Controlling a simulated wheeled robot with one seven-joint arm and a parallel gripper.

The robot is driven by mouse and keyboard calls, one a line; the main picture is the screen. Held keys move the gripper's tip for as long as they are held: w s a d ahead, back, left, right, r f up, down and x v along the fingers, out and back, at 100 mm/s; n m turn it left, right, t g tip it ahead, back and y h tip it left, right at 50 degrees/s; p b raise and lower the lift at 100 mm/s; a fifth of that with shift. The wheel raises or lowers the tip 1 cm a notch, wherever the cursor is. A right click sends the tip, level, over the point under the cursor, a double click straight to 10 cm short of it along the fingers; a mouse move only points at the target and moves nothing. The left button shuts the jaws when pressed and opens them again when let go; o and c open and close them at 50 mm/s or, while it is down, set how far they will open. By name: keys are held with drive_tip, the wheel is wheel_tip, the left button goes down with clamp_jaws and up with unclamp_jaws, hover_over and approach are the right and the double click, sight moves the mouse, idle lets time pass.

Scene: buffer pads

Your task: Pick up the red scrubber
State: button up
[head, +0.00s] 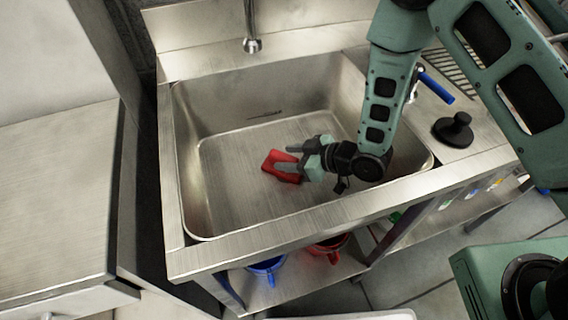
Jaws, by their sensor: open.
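The sink's front rim (300,226) and right wall lie close to my arm. A faucet (252,44) hangs over the back edge. A black round-topped object (454,130) and a blue-handled tool (436,88) are on the right. Blue (267,269) and red (328,248) buckets stand below.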

drive_tip(key=shift+x, duration=1.05)
clamp_jaws()
drive_tip(key=shift+r, duration=0.1)
